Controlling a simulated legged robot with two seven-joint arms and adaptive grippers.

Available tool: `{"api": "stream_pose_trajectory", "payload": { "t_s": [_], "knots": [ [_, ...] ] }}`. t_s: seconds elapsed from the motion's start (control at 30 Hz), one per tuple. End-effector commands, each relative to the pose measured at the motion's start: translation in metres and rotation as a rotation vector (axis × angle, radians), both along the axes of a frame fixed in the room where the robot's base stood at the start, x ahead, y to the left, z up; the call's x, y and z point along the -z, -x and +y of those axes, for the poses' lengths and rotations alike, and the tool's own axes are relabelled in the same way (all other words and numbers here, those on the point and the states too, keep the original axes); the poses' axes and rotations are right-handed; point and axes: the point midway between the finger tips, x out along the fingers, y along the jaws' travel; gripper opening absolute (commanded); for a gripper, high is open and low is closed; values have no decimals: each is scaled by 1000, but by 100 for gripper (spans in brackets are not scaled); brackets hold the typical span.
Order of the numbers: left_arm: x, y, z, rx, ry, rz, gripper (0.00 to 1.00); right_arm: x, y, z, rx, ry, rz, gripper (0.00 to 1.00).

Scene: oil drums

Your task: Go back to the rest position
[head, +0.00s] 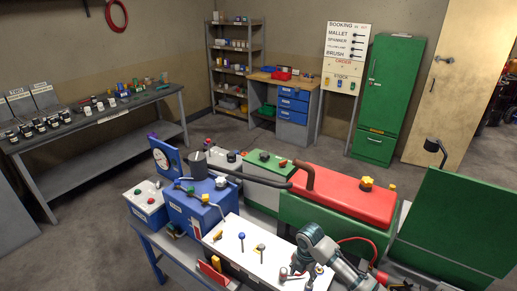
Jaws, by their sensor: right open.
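My right arm comes in from the bottom right. Its gripper (298,277) is open, low over the front of the white panel (238,233) near the bottom of the head view. A small reddish-grey piece shows close to the fingertips; I cannot tell whether they touch it. My left gripper is not in view.
The white panel carries small knobs. Behind it stand a blue box (197,211) with a gauge and a red tank (345,195). A green box (458,222) rises at the right. A long bench (100,152), shelves and a green cabinet (388,95) stand further back. Grey floor is clear between.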

Motion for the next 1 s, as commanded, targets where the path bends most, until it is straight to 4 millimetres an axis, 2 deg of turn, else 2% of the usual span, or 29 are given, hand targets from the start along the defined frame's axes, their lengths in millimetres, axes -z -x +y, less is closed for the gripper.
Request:
{"api": "stream_pose_trajectory", "payload": {
  "t_s": [0.1, 0.27, 0.57, 0.67, 0.77, 0.9, 1.0],
  "knots": [
    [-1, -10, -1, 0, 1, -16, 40, 15, 10, 11, 41, -20, -1, 61],
    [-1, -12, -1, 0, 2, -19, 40, 36, 28, 26, 121, -54, -7, 61],
    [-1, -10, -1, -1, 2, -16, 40, 83, 87, 61, 420, -172, -11, 61],
    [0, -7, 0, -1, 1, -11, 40, 100, 117, 71, 607, -234, -4, 61],
    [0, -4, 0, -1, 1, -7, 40, 115, 154, 72, 880, -304, 9, 61],
    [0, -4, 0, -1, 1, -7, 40, 127, 202, 52, 1302, -371, 17, 61],
    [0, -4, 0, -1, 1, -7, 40, 130, 227, 33, 1535, -387, 10, 61]
  ]
}}
